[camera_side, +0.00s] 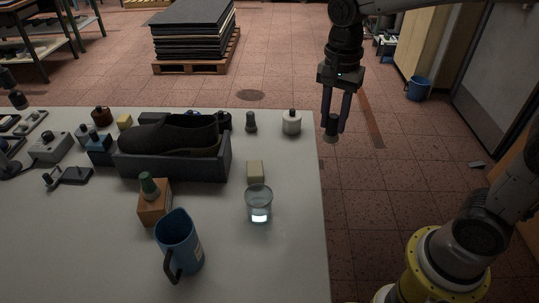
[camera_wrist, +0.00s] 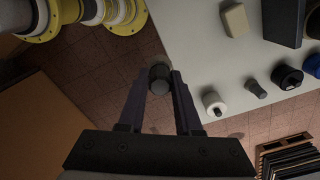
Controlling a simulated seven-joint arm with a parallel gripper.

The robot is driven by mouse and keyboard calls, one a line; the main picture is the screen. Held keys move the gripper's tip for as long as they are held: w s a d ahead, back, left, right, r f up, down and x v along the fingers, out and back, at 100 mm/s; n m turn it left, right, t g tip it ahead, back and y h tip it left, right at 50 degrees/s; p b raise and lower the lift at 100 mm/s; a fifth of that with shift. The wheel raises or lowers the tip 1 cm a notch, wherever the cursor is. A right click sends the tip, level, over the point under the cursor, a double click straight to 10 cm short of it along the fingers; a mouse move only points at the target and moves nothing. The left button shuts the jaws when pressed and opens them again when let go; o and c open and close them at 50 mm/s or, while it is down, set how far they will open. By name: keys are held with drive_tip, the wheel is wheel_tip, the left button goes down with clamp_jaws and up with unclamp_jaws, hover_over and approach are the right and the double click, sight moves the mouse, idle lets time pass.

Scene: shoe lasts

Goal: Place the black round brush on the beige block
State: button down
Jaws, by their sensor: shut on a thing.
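My gripper (camera_side: 336,122) is shut on the black round brush (camera_side: 331,133), which hangs between the fingertips with its paler end down. In the wrist view the brush (camera_wrist: 160,73) sits between the tips of my gripper (camera_wrist: 160,84), against the floor just outside the table edge. The beige block (camera_side: 255,169) stands on the table behind the glass, to the left of and lower than my gripper. Its top is bare. The wrist view shows the beige block (camera_wrist: 236,20) near the top edge.
A glass (camera_side: 258,204) stands just in front of the block. A dark tray (camera_side: 175,168) holding a shoe lies to its left. A white jar (camera_side: 291,123) and a grey piece (camera_side: 251,123) stand behind. A blue mug (camera_side: 178,243) is at the front.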

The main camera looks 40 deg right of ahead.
drive_tip(key=a+r+n, duration=0.1)
drive_tip(key=a+r, duration=0.1)
drive_tip(key=a, duration=0.5)
hover_over(255, 168)
wheel_tip(255, 168, down, 10)
drive_tip(key=shift+s+d+r, duration=0.1)
drive_tip(key=shift+s+r, duration=0.05)
drive_tip(key=shift+r, duration=0.1)
drive_tip(key=shift+w+f, duration=0.15)
drive_tip(key=shift+f, duration=0.75)
drive_tip(key=shift+w+f, duration=0.1)
drive_tip(key=shift+f, duration=0.8)
drive_tip(key=shift+f, duration=0.15)
drive_tip(key=c, duration=0.6)
unclamp_jaws()
wheel_tip(255, 168, up, 12)
drive_tip(key=shift+r+n, duration=0.25)
drive_tip(key=shift+n, duration=0.05)
